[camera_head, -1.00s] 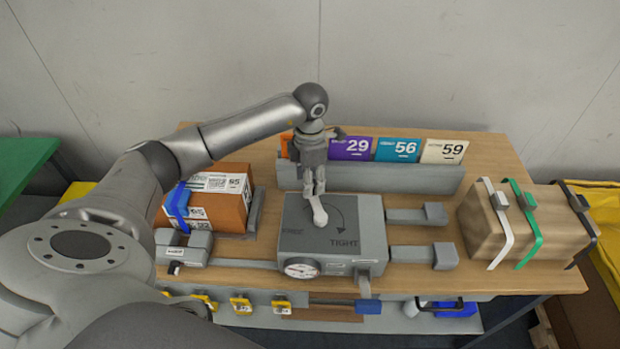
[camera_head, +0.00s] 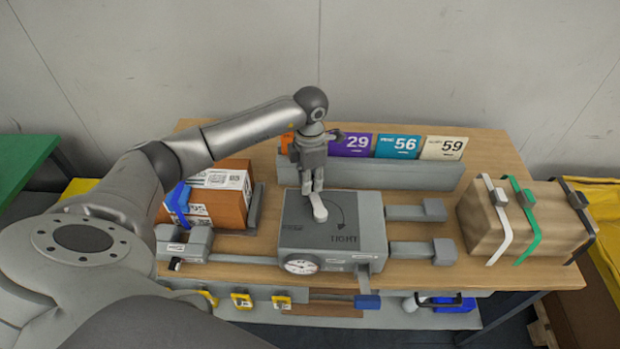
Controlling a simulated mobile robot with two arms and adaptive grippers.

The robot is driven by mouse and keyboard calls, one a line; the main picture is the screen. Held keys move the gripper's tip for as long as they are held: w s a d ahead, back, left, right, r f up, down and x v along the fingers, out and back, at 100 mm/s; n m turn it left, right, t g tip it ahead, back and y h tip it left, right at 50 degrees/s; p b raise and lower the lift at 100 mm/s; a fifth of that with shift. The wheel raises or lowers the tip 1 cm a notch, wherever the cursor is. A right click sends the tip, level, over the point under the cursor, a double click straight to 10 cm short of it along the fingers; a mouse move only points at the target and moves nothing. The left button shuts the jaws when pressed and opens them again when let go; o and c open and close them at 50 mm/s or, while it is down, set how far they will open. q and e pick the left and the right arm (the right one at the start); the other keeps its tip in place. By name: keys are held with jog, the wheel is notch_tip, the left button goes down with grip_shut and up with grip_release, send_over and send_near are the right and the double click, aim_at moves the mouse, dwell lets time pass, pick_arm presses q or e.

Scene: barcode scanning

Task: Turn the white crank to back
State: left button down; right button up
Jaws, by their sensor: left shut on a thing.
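The white crank (camera_head: 319,212) is on top of a grey box device (camera_head: 300,240). Its visible end points toward the front of the box, and its rear part is hidden under my gripper. My left gripper (camera_head: 313,188) points down from above and is shut on the crank. A round gauge (camera_head: 301,263) sits on the front of the box. My right gripper is not in view.
Numbered cards stand in a grey rack (camera_head: 400,179) behind the box. An orange carton (camera_head: 236,203) is at left, and a strapped brown parcel (camera_head: 485,228) at right. Grey clamp arms (camera_head: 410,250) extend from the box. A green table (camera_head: 25,165) is at far left.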

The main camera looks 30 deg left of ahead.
pick_arm(q)
jog(key=shift+s+a+n+b, duration=0.3)
jog(key=shift+s+n, duration=0.1)
jog(key=shift+n, duration=0.3)
jog(key=shift+s+a+n+b, duration=0.25)
jog(key=shift+s+n, duration=0.15)
jog(key=shift+n, duration=0.3)
jog(key=s+n, duration=0.1)
jog(key=n, duration=0.1)
jog(key=shift+s+a+n+b, duration=0.2)
jog(key=shift+s+n+b, duration=0.1)
jog(key=shift+s+b, duration=0.1)
jog(key=s+n+b, duration=0.1)
jog(key=s+n, duration=0.1)
jog(key=shift+n, duration=0.4)
jog(key=shift+s+d+n, duration=0.1)
jog(key=shift+s+n, duration=0.4)
jog(key=shift+n, duration=0.4)
jog(key=c, duration=1.2)
grip_release()
jog(key=shift+s, duration=0.1)
jog(key=shift+c, duration=0.2)
